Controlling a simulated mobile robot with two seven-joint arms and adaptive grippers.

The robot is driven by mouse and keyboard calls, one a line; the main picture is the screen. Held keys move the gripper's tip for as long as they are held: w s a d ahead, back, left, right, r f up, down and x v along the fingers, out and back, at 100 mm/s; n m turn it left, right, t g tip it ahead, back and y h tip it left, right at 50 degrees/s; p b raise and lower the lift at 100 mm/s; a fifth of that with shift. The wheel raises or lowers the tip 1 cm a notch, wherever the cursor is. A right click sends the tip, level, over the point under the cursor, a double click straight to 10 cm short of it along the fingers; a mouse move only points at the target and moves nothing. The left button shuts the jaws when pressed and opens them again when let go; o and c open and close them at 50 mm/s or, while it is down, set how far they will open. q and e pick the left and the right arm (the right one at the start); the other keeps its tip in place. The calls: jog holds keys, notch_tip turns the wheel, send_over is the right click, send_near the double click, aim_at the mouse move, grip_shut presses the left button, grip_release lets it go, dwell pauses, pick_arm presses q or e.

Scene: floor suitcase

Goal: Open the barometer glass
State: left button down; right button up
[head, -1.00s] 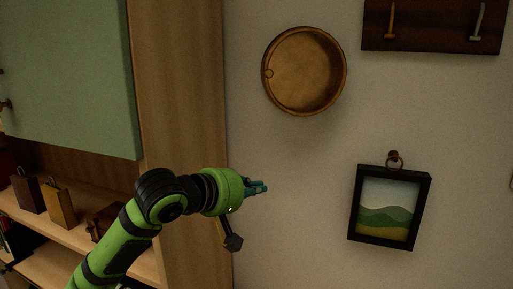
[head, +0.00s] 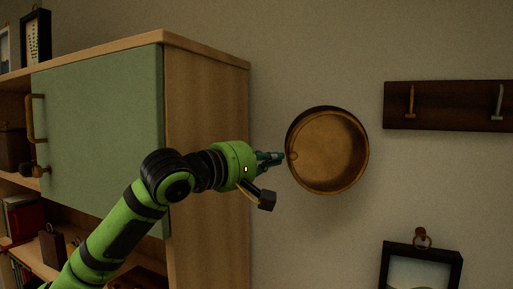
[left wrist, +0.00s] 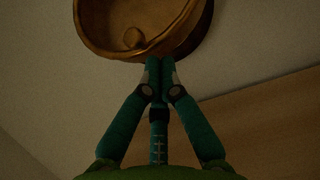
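The barometer (head: 330,150) is a round brass case on the wall, right of the cabinet. A small round knob (head: 293,156) sits at the left of its rim; the knob (left wrist: 133,38) also shows in the left wrist view, on the barometer (left wrist: 185,22). My left gripper (head: 282,156) is just left of the knob in the head view. In the left wrist view its fingertips (left wrist: 160,62) are together, with nothing visible between them, just below the barometer's rim. I cannot tell whether they touch it. My right gripper is not in view.
A wooden cabinet with a green door (head: 100,125) stands left of the barometer, its side panel (head: 208,150) close to my arm. A dark hook rack (head: 450,106) hangs at right. A framed picture (head: 420,265) hangs below right. The wall between is bare.

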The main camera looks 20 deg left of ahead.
pick_arm(q)
jog(key=p+x, duration=0.1)
jog(key=x, duration=0.2)
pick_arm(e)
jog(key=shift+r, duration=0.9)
pick_arm(q)
jog(key=shift+s, duration=0.15)
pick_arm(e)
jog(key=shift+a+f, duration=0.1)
